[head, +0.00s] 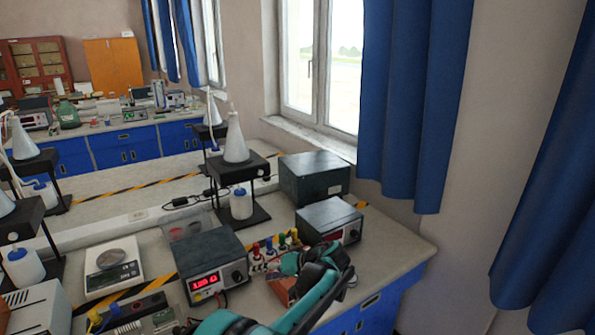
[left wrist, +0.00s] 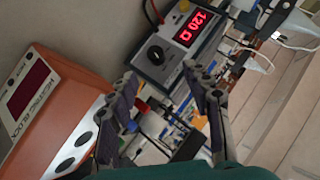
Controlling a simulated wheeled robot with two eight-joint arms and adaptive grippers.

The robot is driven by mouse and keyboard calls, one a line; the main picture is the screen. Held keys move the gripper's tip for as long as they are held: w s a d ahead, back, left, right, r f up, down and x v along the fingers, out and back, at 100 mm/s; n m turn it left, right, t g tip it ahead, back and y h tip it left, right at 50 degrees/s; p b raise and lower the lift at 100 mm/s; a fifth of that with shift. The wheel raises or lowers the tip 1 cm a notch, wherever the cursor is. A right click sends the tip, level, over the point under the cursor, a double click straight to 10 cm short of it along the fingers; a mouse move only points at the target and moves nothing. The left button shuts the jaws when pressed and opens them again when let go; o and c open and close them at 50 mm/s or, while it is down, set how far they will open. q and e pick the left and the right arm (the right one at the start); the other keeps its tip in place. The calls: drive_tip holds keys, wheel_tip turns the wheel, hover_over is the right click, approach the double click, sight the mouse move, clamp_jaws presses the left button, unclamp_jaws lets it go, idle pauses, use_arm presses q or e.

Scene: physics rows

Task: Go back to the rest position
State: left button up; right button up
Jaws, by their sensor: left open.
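My left gripper (head: 325,262) is above the right end of the near lab bench in the head view, at the end of my teal arm. In the left wrist view its two dark fingers (left wrist: 160,78) stand apart with nothing held between them. Below and beyond them is a grey meter (left wrist: 170,60) with a red lit display. That meter (head: 212,268) also shows in the head view, to the left of the gripper. An orange and white heating block (left wrist: 50,120) lies left of the fingers in the left wrist view. My right gripper is in neither view.
A second grey instrument (head: 330,220) and a dark box (head: 314,178) stand behind my gripper. Colored plugs (head: 268,247) are close on its left. A scale (head: 113,265) and flask stands (head: 238,190) are further left. The bench's right corner (head: 405,250) is clear.

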use_arm(q)
drive_tip(key=s+a+r+m+h, duration=0.1)
drive_tip(key=s+a+r+h, duration=0.25)
drive_tip(key=s, duration=0.45)
drive_tip(key=s+a+r+m+h, duration=0.15)
drive_tip(key=s+a, duration=0.25)
drive_tip(key=s, duration=0.4)
drive_tip(key=s+f+t+h, duration=0.1)
drive_tip(key=s+f+h, duration=0.1)
drive_tip(key=s, duration=0.6)
drive_tip(key=s+d+f+t+h, duration=0.1)
drive_tip(key=s+f+t+h, duration=0.1)
drive_tip(key=s, duration=0.7)
drive_tip(key=shift+h, duration=0.7)
drive_tip(key=shift+s, duration=0.1)
